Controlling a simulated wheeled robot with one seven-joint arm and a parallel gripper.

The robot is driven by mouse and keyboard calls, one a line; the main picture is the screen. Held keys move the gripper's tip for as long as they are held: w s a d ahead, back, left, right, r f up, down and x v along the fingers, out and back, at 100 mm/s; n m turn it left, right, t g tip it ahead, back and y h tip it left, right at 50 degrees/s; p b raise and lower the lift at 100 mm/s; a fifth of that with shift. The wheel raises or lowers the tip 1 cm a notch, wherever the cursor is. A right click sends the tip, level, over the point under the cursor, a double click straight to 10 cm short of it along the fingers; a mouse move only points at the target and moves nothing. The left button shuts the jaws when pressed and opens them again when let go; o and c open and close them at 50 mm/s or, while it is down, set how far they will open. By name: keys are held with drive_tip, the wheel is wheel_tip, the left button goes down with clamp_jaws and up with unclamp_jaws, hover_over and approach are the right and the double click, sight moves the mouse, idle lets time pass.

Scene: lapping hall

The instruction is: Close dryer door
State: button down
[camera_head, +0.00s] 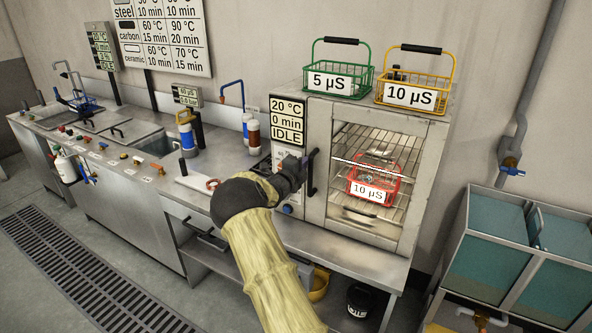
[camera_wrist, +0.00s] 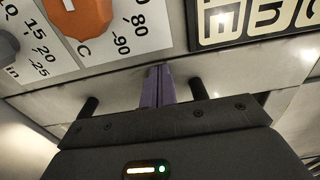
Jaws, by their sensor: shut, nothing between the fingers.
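The dryer (camera_head: 437,190) is a grey metal cabinet on the bench, with a windowed door (camera_head: 319,130) on the right of its front. The door looks flush with the front; I see no clear gap, but cannot tell if it is latched. Its dark upright handle (camera_head: 311,173) is on the door's left side. A red basket marked 10 µS (camera_head: 372,192) shows through the glass on a wire rack. My gripper (camera_head: 300,163) is just left of the handle, in front of the control panel. In the wrist view its purple fingers (camera_wrist: 160,84) are together and empty, close to the panel.
A green basket (camera_head: 338,80) and a yellow basket (camera_head: 414,92) stand on the dryer. The panel display (camera_head: 288,120) reads IDLE; an orange knob (camera_wrist: 82,17) shows beside it. The bench with sinks extends left. Teal tanks (camera_head: 490,250) stand at right.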

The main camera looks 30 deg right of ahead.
drive_tip(key=shift+d+r, duration=0.3)
drive_tip(key=shift+r, duration=0.15)
drive_tip(key=b+v, duration=0.4)
drive_tip(key=v, duration=1)
drive_tip(key=shift+s+a+f+b, duration=0.15)
drive_tip(key=shift+a+f+b, duration=0.15)
drive_tip(key=shift+f, duration=0.2)
